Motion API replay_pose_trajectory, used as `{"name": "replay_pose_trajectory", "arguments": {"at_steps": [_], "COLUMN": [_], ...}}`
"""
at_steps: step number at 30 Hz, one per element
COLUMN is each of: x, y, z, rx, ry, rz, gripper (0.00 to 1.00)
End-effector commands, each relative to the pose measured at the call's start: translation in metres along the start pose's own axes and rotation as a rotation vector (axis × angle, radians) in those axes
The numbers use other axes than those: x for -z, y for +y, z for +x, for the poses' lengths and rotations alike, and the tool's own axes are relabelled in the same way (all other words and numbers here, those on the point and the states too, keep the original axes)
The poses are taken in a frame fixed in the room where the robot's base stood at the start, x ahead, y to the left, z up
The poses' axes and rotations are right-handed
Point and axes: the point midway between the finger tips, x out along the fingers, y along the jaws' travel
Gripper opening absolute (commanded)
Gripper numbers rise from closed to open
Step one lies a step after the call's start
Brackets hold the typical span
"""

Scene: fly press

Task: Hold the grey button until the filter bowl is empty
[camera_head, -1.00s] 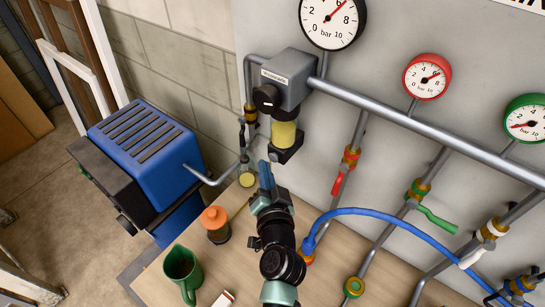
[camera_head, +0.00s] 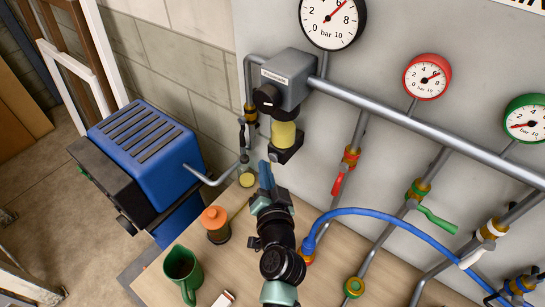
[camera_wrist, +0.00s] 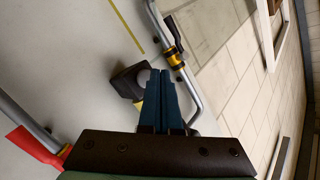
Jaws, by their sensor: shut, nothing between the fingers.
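The filter bowl (camera_head: 284,135), clear with yellow liquid in it, hangs under the grey regulator body (camera_head: 287,78) on the wall panel. A black block (camera_head: 289,154) sits at its lower end and shows as a dark block in the wrist view (camera_wrist: 126,82). My gripper (camera_head: 265,165) is shut and empty, its blue fingertips just left of and below this block. In the wrist view the fingertips (camera_wrist: 163,76) lie close beside the block. I cannot make out the grey button for certain, nor whether the fingertips touch it; the fingers may hide it.
An orange-topped container (camera_head: 215,223) and a green mug (camera_head: 184,272) stand on the bench. The blue compressor (camera_head: 150,150) is at left. A blue hose (camera_head: 390,215) and pipes run at right.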

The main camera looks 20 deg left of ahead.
Motion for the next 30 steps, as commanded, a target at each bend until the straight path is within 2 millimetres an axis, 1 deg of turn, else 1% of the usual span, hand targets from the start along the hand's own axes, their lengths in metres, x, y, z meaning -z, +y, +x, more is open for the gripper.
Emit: {"name": "replay_pose_trajectory", "arguments": {"at_steps": [10, 17, 30], "x": [0.0002, 0.0034, 0.0046], "y": [0.0006, 0.005, 0.0048], "z": [0.0006, 0.0056, 0.0064], "rx": [0.0, -0.001, 0.0], "ry": [0.0, 0.001, 0.0], "rz": [0.0, 0.0, 0.0], "gripper": [0.0, 0.0, 0.0]}}
